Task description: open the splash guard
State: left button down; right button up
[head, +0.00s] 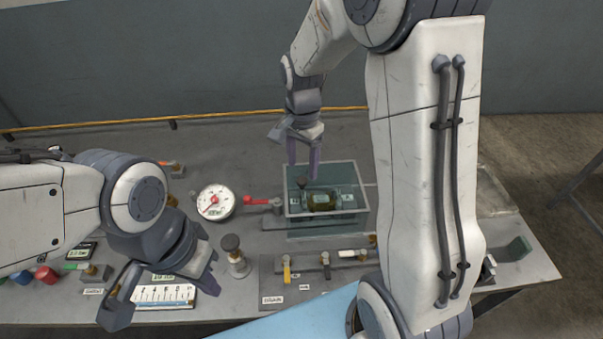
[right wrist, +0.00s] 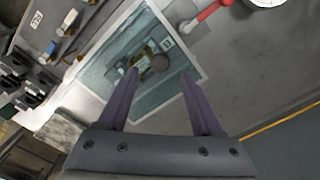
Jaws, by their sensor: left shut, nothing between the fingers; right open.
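The splash guard (head: 349,177) is a clear, tinted box with a pale rim, standing upright on the bench around a brass-coloured fitting (head: 320,201). My right gripper (head: 303,183) is open and points down over the guard near this knob. My left gripper (head: 118,308) is shut and empty at the front left, away from the guard.
A round gauge (head: 215,202) and a red-handled valve (head: 256,201) sit left of the guard. A dark-topped knob (head: 231,243) and a strip of small valves (head: 325,262) stand in front. A scale plate (head: 160,295) lies near my left gripper. The bench behind is clear.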

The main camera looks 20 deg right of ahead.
aim_at(302, 180)
jog(key=shift+f, duration=2.2)
grip_shut()
